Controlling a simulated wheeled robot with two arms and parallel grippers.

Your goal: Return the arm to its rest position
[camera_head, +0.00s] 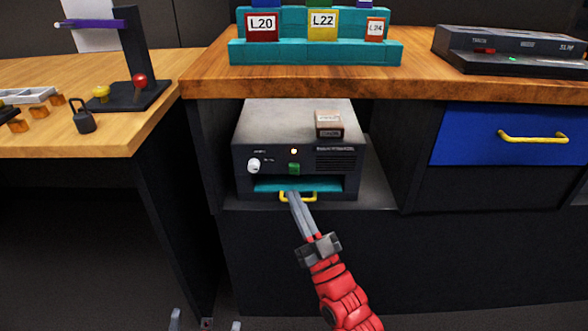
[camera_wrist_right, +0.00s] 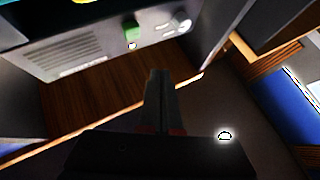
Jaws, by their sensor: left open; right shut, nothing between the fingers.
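My right gripper (camera_head: 290,194) comes up from the bottom on the red arm. Its fingers lie together, empty, with the tips in front of the yellow handle (camera_head: 312,197) of the grey device; I cannot tell whether they touch it. In the right wrist view the shut fingers (camera_wrist_right: 161,72) point toward the device front (camera_wrist_right: 90,42), which appears upside down. My left gripper (camera_head: 205,323) shows only as two spread fingertips at the bottom edge of the head view, open and empty.
The grey device (camera_head: 250,120) sits in an open bay under the wooden counter (camera_head: 410,82), with a small brown box (camera_head: 329,124) on top. A blue drawer (camera_head: 470,140) is to the right. A wooden table (camera_head: 110,140) with a black stand (camera_head: 140,70) is left.

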